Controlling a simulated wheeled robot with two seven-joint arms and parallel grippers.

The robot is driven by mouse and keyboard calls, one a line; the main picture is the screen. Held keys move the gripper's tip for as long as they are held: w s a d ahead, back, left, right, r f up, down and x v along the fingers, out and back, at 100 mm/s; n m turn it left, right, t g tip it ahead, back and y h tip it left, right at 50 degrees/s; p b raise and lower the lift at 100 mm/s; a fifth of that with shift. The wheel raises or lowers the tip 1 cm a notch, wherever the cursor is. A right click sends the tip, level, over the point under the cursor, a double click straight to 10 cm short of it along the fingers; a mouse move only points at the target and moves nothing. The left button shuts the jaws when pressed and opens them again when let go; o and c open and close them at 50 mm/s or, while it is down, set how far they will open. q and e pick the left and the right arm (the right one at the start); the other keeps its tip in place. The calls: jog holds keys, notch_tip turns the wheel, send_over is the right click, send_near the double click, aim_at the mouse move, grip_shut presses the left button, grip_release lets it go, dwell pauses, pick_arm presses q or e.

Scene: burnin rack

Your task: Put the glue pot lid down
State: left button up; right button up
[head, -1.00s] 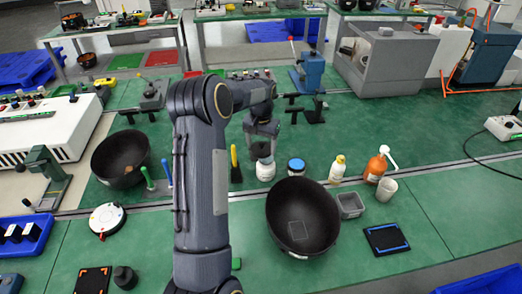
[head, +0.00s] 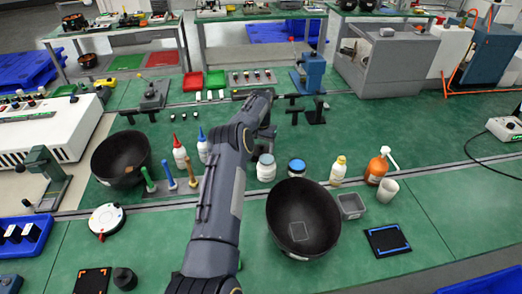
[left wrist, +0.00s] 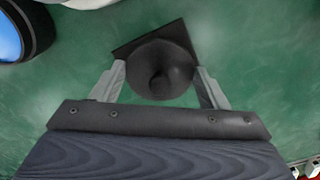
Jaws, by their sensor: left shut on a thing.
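My left gripper (left wrist: 161,84) has its two fingers on either side of a dark, round lid (left wrist: 162,66) with a raised middle, and is shut on it. A dark square pad (left wrist: 176,30) shows behind the lid in the left wrist view; I cannot tell whether the lid touches it. In the head view my left gripper (head: 265,134) is behind the white jar, partly covered by my arm, and the lid is hard to make out. A white jar (head: 265,168) and a blue-topped jar (head: 297,169) stand just in front. My right gripper is not in view.
A large black bowl (head: 303,219), a grey tub (head: 350,205), an orange pump bottle (head: 377,167) and a yellow-capped bottle (head: 338,170) stand to the right. Red-tipped (head: 180,153) and blue-tipped (head: 203,147) bottles stand left of my arm.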

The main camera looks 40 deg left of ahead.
pick_arm(q)
jog(key=shift+f, duration=0.55)
jog(key=shift+f, duration=0.15)
jog(key=o, duration=1)
jog(key=shift+c, duration=0.2)
